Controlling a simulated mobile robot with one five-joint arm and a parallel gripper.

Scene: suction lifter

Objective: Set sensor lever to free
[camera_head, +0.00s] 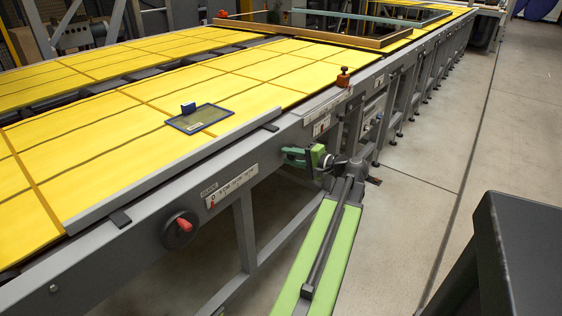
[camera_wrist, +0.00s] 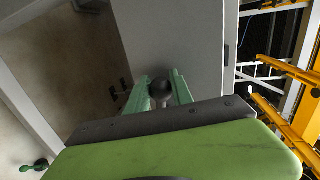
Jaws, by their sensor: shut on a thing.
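My gripper (camera_head: 294,157) has green fingers and is at the side of the grey table rail, right of a white label strip. In the wrist view the fingers (camera_wrist: 162,92) are shut on a dark round knob (camera_wrist: 163,87), which I take to be the sensor lever's end. The fingers hide most of the lever in the head view, so its setting cannot be read.
The long table with yellow panels (camera_head: 75,125) bears a blue-framed plate (camera_head: 199,118). A red-and-black rotary knob (camera_head: 182,227) sits on the rail's side, left of my gripper. A small orange device (camera_head: 343,79) stands on the rail.

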